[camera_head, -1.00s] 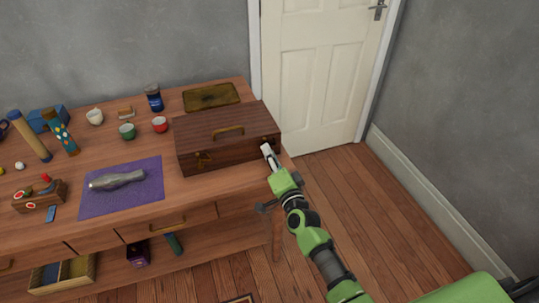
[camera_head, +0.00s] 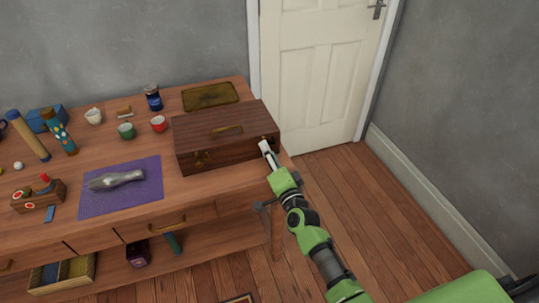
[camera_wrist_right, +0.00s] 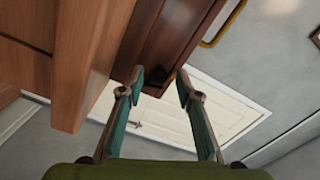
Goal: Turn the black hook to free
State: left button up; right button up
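A brown wooden box (camera_head: 222,152) with a handle on its lid stands closed near the right end of the table. In the right wrist view, a small dark piece (camera_wrist_right: 167,76), which looks like the black hook, is on the box's dark wood (camera_wrist_right: 160,40). My right gripper (camera_head: 264,146) is at the box's front right corner. In the wrist view its two fingers (camera_wrist_right: 160,88) are apart with nothing held between them. The dark piece lies just beyond and between the fingertips; I cannot tell whether they touch it. The hook's turned position is unclear. My left gripper is out of view.
The wooden table (camera_head: 180,190) also holds a purple mat (camera_head: 95,205) with a grey object, small cups, and a dark tray (camera_head: 210,95) behind the box. A hammer-like tool (camera_head: 276,235) hangs by the table's right end. Floor space lies to the right.

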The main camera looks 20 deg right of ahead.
jog(key=s, duration=1.2)
jog(key=shift+d, duration=0.2)
jog(key=s+a+f+n+g, duration=0.1)
jog(key=s+f+n+g, duration=0.35)
jog(key=f, duration=0.75)
jog(key=s+f+n+g+y, duration=0.1)
jog(key=s+f+g, duration=0.1)
jog(key=s+f, duration=0.7)
jog(key=s+a+f+n+g, duration=0.1)
jog(key=s+f+n+g, duration=0.2)
jog(key=f, duration=1.1)
jog(key=s+d+f+n+g, duration=0.1)
jog(key=s+f, duration=0.4)
jog(key=s, duration=0.5)
jog(key=s+d+f+n+g+h, duration=0.1)
jog(key=s+d+f+n+g, duration=0.1)
jog(key=s, duration=0.8)
jog(key=s+d+f+n+g+p, duration=0.1)
jog(key=s+f+n+g, duration=0.3)
jog(key=s+f, duration=0.4)
jog(key=s+d, duration=0.1)
jog(key=s, duration=0.2)
jog(key=shift+d+h, duration=0.15)
jog(key=shift+h, duration=0.15)
jog(key=shift+w+g, duration=0.1)
jog(key=shift+g, duration=0.15)
